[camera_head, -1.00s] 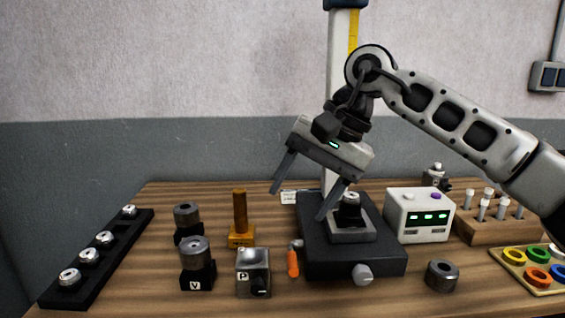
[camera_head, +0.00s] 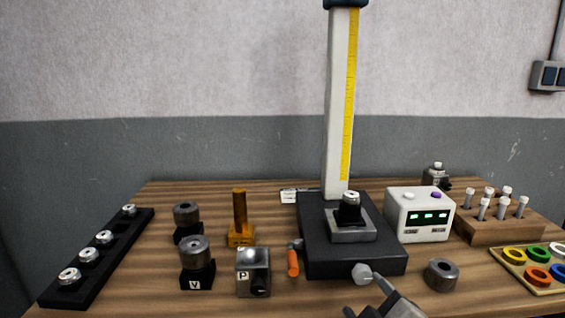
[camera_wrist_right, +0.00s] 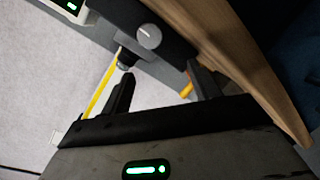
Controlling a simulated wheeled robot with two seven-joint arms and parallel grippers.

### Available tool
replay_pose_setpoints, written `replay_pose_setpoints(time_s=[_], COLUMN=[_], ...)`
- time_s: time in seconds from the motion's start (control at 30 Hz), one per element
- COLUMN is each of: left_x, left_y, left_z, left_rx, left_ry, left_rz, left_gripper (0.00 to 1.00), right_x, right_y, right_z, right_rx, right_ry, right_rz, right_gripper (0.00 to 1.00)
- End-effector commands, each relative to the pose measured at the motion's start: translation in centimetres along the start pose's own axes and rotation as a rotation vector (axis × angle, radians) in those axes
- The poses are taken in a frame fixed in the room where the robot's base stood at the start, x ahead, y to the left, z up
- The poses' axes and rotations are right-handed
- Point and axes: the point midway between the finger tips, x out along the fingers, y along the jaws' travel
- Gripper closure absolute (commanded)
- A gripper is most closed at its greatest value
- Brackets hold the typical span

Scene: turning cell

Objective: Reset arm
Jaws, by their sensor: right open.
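My right gripper (camera_head: 366,297) shows at the bottom edge of the head view, in front of the black base of the height gauge stand (camera_head: 318,255). Only its fingers and part of its body are in frame. In the right wrist view its two fingers (camera_wrist_right: 165,90) are apart with nothing between them. That view shows the table's wooden edge (camera_wrist_right: 230,60) and the stand's round knob (camera_wrist_right: 149,37) beyond the fingers. A part with a metal top (camera_head: 350,208) sits on the stand's small platform, clear of the gripper. My left gripper is in neither view.
A black rack (camera_head: 98,262) with several metal parts lies at the left. Blocks marked V (camera_head: 197,272) and P (camera_head: 253,272), a white display box (camera_head: 419,222), a metal ring (camera_head: 441,274), a wooden peg block (camera_head: 500,225) and a tray of coloured rings (camera_head: 515,272) stand around the stand.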

Motion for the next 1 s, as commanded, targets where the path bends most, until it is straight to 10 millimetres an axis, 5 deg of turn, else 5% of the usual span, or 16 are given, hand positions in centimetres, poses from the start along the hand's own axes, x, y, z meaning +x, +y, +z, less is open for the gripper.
replay_pose_setpoints(time_s=[0.1, 0.2, 0.4, 0.73, 1.0], left_x=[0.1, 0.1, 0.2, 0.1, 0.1], left_y=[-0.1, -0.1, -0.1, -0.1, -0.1], left_z=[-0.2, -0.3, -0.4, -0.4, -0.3], left_rx=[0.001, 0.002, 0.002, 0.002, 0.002], left_ry=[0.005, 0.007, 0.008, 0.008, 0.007], left_rz=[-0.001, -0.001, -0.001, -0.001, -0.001], left_gripper=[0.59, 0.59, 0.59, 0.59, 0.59], right_x=[-3.6, -6.5, -11.8, -19.9, -16.0], right_y=[-4.1, -6.5, -9.9, -13.2, -15.2], right_z=[6.1, 9.3, 13.2, 16.4, 16.4], right_rx=[0.233, 0.365, 0.543, 0.729, 0.746], right_ry=[-0.241, -0.396, -0.634, -0.951, -0.770], right_rz=[-0.162, -0.250, -0.366, -0.487, -0.446], right_gripper=[0.38, 0.38, 0.38, 0.38, 0.38])
